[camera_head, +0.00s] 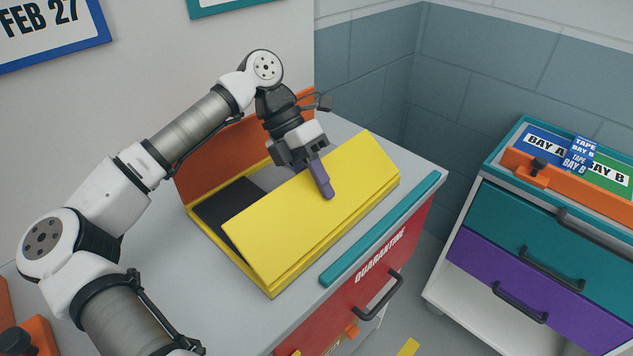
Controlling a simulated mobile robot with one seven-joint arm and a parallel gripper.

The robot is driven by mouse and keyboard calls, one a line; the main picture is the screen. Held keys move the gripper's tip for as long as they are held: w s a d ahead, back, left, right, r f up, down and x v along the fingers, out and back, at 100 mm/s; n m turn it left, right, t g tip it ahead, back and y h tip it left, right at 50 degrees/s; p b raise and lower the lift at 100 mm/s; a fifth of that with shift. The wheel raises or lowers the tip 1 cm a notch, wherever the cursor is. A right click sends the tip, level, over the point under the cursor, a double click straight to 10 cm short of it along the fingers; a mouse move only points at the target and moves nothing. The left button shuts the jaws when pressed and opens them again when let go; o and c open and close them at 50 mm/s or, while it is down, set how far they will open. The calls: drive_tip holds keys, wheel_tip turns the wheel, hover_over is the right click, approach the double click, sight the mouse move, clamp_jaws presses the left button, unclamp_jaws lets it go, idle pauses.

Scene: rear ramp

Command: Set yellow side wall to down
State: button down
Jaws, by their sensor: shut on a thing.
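The yellow side wall (290,215) is a long panel on the near side of a shallow box on the grey cabinet top. It is raised and looks tilted back over the box, its broad outer face towards me. My gripper (318,172) is over the wall's upper edge, right of its middle, and shut on it. A purple finger-like piece lies over the outer face there. The far fingertip is hidden behind the wall.
An orange side wall (215,155) stands up at the box's far side. A teal bar (380,230) lies along the cabinet's front edge, close to the yellow wall. A red drawer (390,255) is below. A second drawer cabinet (540,230) stands at the right, across a gap.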

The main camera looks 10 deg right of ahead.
drive_tip(key=c, duration=1.6)
unclamp_jaws()
drive_tip(key=shift+a+f, duration=0.15)
drive_tip(key=shift+f, duration=0.45)
drive_tip(key=shift+o, duration=0.2)
drive_tip(key=shift+w+r, duration=0.1)
drive_tip(key=shift+r, duration=0.15)
drive_tip(key=w+a+r+p, duration=0.8)
drive_tip(key=w, duration=0.2)
drive_tip(key=shift+w+p, duration=0.3)
drive_tip(key=shift+w, duration=0.1)
drive_tip(key=shift+a, duration=0.1)
